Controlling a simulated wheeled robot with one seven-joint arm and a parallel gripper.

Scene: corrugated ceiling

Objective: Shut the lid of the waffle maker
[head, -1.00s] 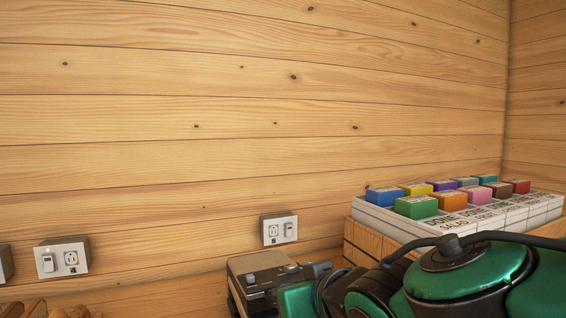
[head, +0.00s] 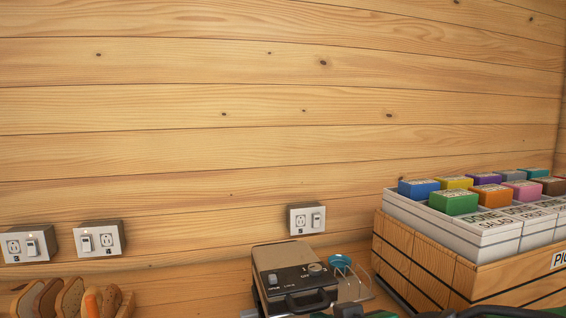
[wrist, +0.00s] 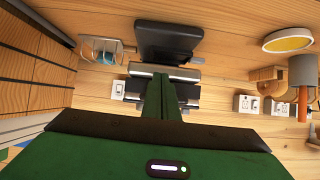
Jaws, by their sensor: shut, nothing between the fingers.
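The waffle maker (head: 283,262) stands against the wooden wall at the bottom centre of the head view. It has a beige-silver casing and a black panel with a dial, a switch and a dark handle. Its lower part is cut off by the frame. In the wrist view, which looks turned over, a dark body (wrist: 167,40) and a metallic bar likely belong to it. I cannot tell the lid's angle. My gripper (wrist: 165,82) is shut and empty, its green fingers pointing at the bar and overlapping it. I cannot tell whether they touch.
A wooden crate (head: 415,262) with a white tray of coloured boxes stands to the right. Bread slices (head: 70,298) lie at the left. Outlets (head: 101,238) are on the wall.

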